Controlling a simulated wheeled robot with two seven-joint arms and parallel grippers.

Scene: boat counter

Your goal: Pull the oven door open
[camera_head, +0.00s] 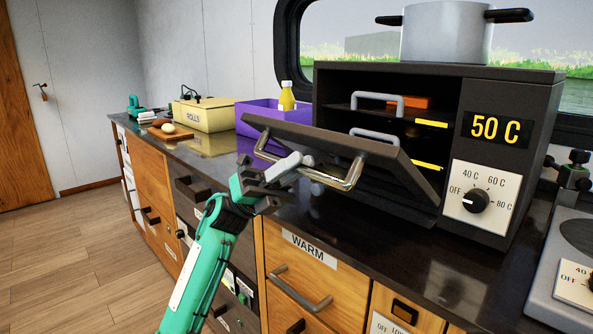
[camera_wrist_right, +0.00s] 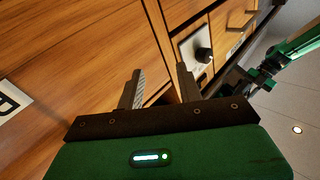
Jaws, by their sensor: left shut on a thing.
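The dark oven (camera_head: 385,85) stands on the counter, with its door (camera_head: 340,150) tilted partly open, hinged low and leaning out toward me. A metal bar handle (camera_head: 345,180) runs along the door's outer face. Inside the oven, grey handles and an orange item (camera_head: 408,101) show on the upper levels; the lower inside is partly hidden by the door. My right gripper (camera_wrist_right: 160,85) shows in the right wrist view, open and empty, in front of wooden drawer fronts.
A pot (camera_head: 445,35) stands on top of the oven. A purple bin (camera_head: 270,118) with a yellow bottle (camera_head: 287,97) and a yellow ROLLS box (camera_head: 203,114) stand left of it. A hob (camera_head: 575,250) is at the right. The counter before the oven is clear.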

